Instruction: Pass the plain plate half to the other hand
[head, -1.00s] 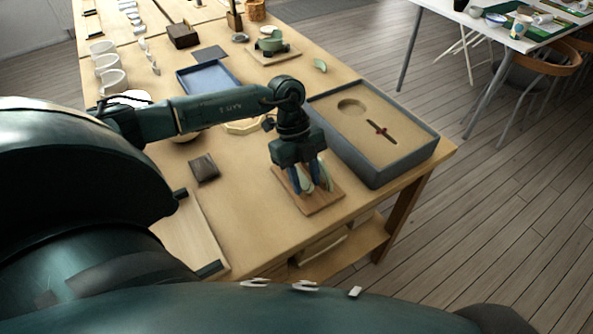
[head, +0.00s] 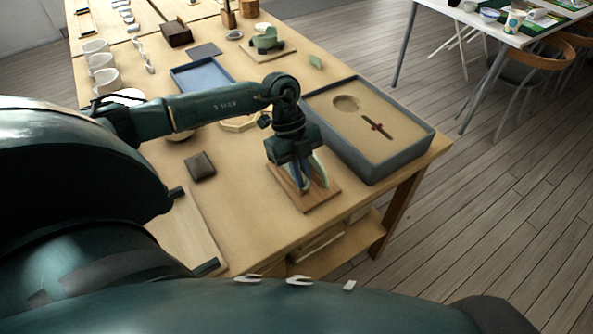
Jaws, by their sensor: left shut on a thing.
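My left gripper (head: 304,187) reaches down over a small wooden board (head: 325,194) near the table's front right corner. Its fingers are close together, shut on a thin pale piece, which I take to be the plain plate half; the fingers hide most of it. A pale green-white curved piece (head: 321,170) stands upright just right of the fingers, over the board. I cannot tell whether it is part of the held piece or separate. My right gripper is not in view.
A grey box with a tan insert (head: 395,150) stands right of the board. A blue tray (head: 205,72), a dark brown block (head: 200,166) and a pale shallow dish (head: 240,124) lie to the left. Bare table (head: 245,200) lies left of the board.

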